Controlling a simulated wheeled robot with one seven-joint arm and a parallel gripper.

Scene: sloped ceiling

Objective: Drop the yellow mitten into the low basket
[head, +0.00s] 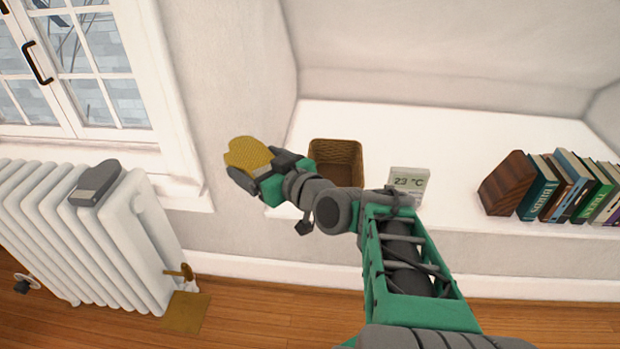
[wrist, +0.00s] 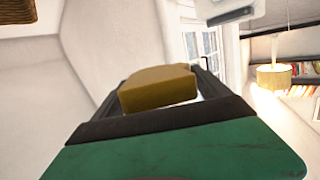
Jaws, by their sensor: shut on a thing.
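The yellow mitten (head: 247,154) is held in my gripper (head: 255,168), left of the white ledge and in front of the wall. In the wrist view the mitten (wrist: 158,88) sits between the jaws of my gripper (wrist: 160,95). The low basket (head: 336,155) is brown and woven and stands on the ledge, to the right of my gripper. Its inside looks empty where I can see it, and my arm hides part of its front. A woven edge, likely the basket (wrist: 18,10), shows at the top left of the wrist view.
The white ledge (head: 430,130) also holds a small display reading 23 °C (head: 408,181) and a row of books (head: 565,187) with a wooden bookend (head: 507,182). A white radiator (head: 85,230) with a grey device (head: 97,183) stands at left below the window (head: 85,60).

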